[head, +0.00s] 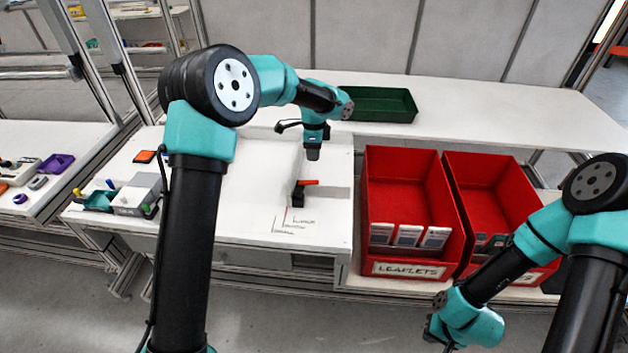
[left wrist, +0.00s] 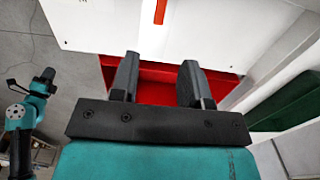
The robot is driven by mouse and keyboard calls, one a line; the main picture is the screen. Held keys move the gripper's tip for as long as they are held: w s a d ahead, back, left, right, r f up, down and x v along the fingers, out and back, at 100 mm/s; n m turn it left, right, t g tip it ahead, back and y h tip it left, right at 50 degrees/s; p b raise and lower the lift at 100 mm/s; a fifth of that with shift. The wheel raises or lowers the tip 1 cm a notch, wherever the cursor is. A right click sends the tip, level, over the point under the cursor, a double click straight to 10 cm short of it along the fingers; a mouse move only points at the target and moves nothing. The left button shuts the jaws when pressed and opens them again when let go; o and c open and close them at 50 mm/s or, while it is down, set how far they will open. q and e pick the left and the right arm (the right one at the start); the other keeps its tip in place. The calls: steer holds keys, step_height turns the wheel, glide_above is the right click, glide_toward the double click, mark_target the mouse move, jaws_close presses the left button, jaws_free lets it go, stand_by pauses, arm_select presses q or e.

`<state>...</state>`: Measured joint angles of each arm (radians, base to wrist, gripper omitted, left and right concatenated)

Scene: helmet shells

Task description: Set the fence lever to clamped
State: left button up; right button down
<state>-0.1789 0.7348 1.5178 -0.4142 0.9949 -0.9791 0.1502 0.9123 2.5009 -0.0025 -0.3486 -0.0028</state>
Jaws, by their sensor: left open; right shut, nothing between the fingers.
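The fence lever (head: 307,183) is an orange-red handle on a small dark base, on the white worktop beside a pale upright fence (head: 298,162). The handle points right in the head view. In the left wrist view an orange strip at the top edge looks like the lever (left wrist: 161,10). My left gripper (head: 313,155) points down just above and behind the lever. In the left wrist view my left gripper (left wrist: 159,65) has its fingers apart with nothing between them. My right gripper (head: 432,329) is low at the front, away from the lever, and shut.
Two red bins (head: 412,170) stand right of the worktop, one labelled LEAFLETS. A green tray (head: 385,105) lies behind on the white table. A grey box (head: 138,193) is at the left. Small printed labels (head: 290,224) lie in front of the lever.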

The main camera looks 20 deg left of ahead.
mark_target(314, 181)
arm_select(q)
step_height(314, 181, down, 13)
steer(key=shift+r, duration=0.1)
stand_by(0.3)
jaws_close()
stand_by(0.4)
